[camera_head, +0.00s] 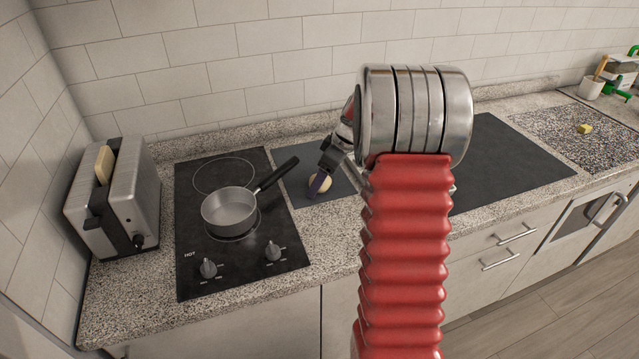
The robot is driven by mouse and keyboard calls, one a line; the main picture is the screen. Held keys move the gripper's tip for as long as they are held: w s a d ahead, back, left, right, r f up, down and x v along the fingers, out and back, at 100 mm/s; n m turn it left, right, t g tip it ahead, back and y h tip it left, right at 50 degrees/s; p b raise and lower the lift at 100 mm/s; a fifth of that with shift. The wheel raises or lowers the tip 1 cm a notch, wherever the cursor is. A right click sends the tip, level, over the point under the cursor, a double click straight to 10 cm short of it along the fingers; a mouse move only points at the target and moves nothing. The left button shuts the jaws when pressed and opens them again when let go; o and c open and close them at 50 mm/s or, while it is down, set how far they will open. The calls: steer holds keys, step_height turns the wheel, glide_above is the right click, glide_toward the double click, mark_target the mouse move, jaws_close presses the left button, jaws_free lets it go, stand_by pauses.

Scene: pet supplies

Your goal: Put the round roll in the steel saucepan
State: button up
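The steel saucepan (222,221) sits on the black hob at left, its dark handle pointing up and right. It looks empty. The round roll (325,184), pale and small, is on the dark mat (296,178) just right of the hob. My gripper (319,186) reaches down at the roll, with a dark purplish finger in front of the roll's left side. The other finger is hidden, so I cannot tell whether the gripper is open or closed on the roll. My red arm covers the middle of the view.
A toaster (130,205) with a bread slice (103,166) stands left of the black hob (205,270). A dark mat area (510,170) lies right of my arm. A speckled board (560,135) with a small yellow piece (584,129) and a white cup (590,88) are at far right.

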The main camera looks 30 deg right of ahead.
steer(key=c, duration=1.2)
steer(key=shift+r, duration=0.15)
step_height(320, 180, up, 10)
steer(key=shift+f, duration=0.15)
stand_by(0.6)
